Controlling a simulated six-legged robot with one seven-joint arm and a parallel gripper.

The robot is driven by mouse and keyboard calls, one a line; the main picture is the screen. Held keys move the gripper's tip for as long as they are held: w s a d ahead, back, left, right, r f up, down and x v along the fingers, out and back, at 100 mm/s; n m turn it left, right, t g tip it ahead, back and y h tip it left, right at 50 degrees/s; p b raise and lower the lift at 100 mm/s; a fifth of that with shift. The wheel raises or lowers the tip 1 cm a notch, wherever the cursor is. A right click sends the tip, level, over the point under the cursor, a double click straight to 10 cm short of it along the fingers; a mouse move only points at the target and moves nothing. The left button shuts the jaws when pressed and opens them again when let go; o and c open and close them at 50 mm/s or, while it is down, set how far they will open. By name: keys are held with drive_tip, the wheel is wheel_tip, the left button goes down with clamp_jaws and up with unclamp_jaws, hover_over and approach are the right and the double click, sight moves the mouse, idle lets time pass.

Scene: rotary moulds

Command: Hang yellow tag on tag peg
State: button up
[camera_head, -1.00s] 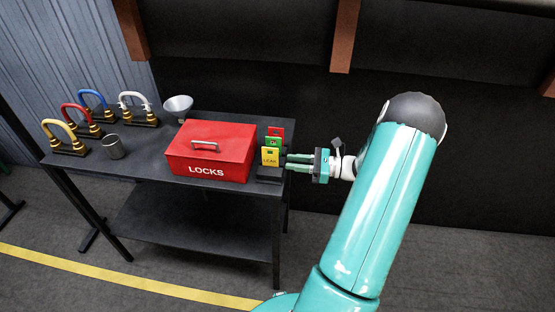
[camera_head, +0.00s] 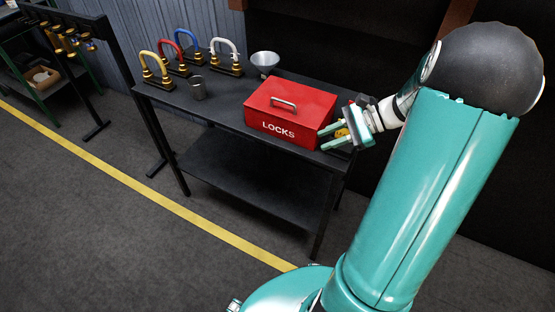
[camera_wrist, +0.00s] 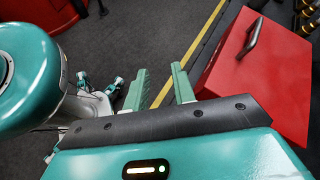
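A small patch of the yellow tag (camera_head: 341,132) shows among my fingers beside the red box in the head view. The rest of it is hidden by my gripper. My gripper (camera_head: 322,139) is at the right end of the black table, its two green fingers apart and pointing left. In the wrist view my gripper (camera_wrist: 160,70) also shows spread fingers, with only floor and the yellow line between them; no tag shows there. I cannot make out the tag peg in either view.
The red LOCKS box (camera_head: 291,108) stands just left of my fingers and close to them. A dark rack (camera_head: 100,60) with brass pieces stands at the far left.

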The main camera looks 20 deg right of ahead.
drive_tip(key=s+a+r+n+h, duration=0.5)
drive_tip(key=a+r+n, duration=0.1)
drive_tip(key=a+n, duration=0.3)
drive_tip(key=s+a+r+n+h, duration=0.5)
drive_tip(key=s+a+r+n, duration=0.1)
drive_tip(key=a+n, duration=0.4)
drive_tip(key=shift+s+a+r+t+h, duration=0.15)
drive_tip(key=shift+a+r+t+h, duration=0.3)
drive_tip(key=shift+a, duration=0.3)
drive_tip(key=shift+o, duration=0.4)
drive_tip(key=shift+f, duration=0.1)
